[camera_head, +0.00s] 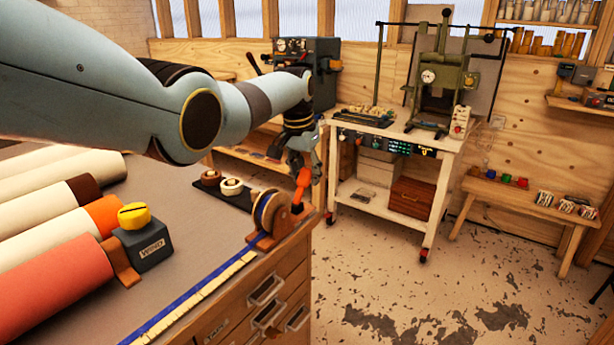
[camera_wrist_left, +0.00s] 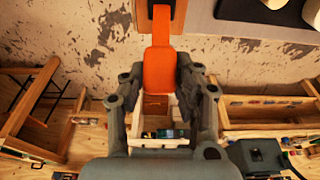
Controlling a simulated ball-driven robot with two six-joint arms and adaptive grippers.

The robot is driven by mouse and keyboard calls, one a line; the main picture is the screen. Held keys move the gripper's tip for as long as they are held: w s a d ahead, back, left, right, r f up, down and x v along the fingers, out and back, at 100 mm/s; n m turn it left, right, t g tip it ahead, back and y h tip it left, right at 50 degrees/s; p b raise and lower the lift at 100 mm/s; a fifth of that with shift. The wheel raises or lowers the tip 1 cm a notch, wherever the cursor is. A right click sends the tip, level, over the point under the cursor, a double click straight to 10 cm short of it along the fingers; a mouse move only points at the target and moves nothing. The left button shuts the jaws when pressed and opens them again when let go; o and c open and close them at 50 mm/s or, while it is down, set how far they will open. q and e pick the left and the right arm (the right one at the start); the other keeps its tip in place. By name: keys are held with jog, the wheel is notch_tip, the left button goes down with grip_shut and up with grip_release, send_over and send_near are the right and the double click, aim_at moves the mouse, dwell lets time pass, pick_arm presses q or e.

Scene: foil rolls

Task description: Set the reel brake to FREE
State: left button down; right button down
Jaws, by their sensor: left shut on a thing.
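The reel (camera_head: 270,213) with blue ribbon stands at the right edge of the workbench. Its brake appears to be the orange lever (camera_head: 301,186) beside the reel, standing roughly upright. My left gripper (camera_head: 303,165) reaches down from above and is shut on the upper end of this lever. In the left wrist view the orange lever (camera_wrist_left: 161,60) lies between the two fingers of my left gripper (camera_wrist_left: 158,80). The gripper hides part of the lever, and no FREE marking can be read. My right gripper is in neither view.
A grey box marked WIND with a yellow knob (camera_head: 134,216) stands on the bench (camera_head: 195,240). Several large rolls (camera_head: 50,282) lie at left. A dark tray with small rolls (camera_head: 231,187) is behind the reel.

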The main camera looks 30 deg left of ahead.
aim_at(302, 182)
pick_arm(q)
jog(key=shift+d+f, duration=0.1)
dwell(0.3)
jog(key=c, duration=1)
grip_release()
jog(key=shift+w, duration=0.1)
jog(key=shift+o, duration=0.2)
jog(key=v, duration=1.2)
